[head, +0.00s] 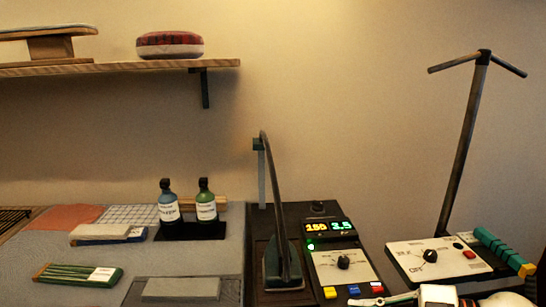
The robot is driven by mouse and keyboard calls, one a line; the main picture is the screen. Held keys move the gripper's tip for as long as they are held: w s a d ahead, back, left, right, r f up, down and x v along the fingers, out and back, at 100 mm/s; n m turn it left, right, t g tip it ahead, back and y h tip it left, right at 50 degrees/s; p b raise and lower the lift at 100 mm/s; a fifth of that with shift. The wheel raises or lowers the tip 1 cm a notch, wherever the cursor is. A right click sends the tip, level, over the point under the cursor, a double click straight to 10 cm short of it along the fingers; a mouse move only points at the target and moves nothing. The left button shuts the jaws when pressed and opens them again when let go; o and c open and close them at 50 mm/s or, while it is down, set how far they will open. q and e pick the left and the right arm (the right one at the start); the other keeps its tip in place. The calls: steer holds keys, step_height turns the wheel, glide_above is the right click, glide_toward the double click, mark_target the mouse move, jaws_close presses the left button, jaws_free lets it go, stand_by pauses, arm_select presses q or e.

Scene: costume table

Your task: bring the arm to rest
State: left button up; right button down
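At the bottom right edge, white and dark parts that look like my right arm show, with what seems to be its gripper (385,299) pointing left in front of the control boxes. The frame's lower edge cuts it off, so I cannot tell whether its fingers are open or shut, or whether it holds anything. My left arm and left gripper are not in view.
A control box with a lit display (330,226) and a white-panelled box (437,260) with a tall T-topped post (464,145) stand close by. An iron-like tool (284,268) stands left of them. Two bottles (168,208) (206,206) stand on a dark tray (190,231). A shelf (120,66) hangs above.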

step_height(320, 180, down, 16)
steer(key=d+m+t+h, duration=0.1)
steer(key=m+t+h, duration=0.5)
steer(key=m+t, duration=0.45)
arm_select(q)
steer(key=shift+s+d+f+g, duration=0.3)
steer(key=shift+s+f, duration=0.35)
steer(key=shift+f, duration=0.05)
arm_select(e)
steer(key=s+d+f+m+g+h, duration=0.1)
steer(key=s+f+m+g+h, duration=0.3)
steer(key=s+f, duration=0.9)
step_height(320, 180, down, 4)
steer(key=shift+s+d+f+m+g+h, duration=0.1)
steer(key=shift+s+d+m+g+h, duration=0.35)
steer(key=shift+g, duration=0.6)
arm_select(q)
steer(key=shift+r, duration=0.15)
arm_select(e)
steer(key=shift+w+a, duration=0.2)
steer(key=shift+w, duration=0.05)
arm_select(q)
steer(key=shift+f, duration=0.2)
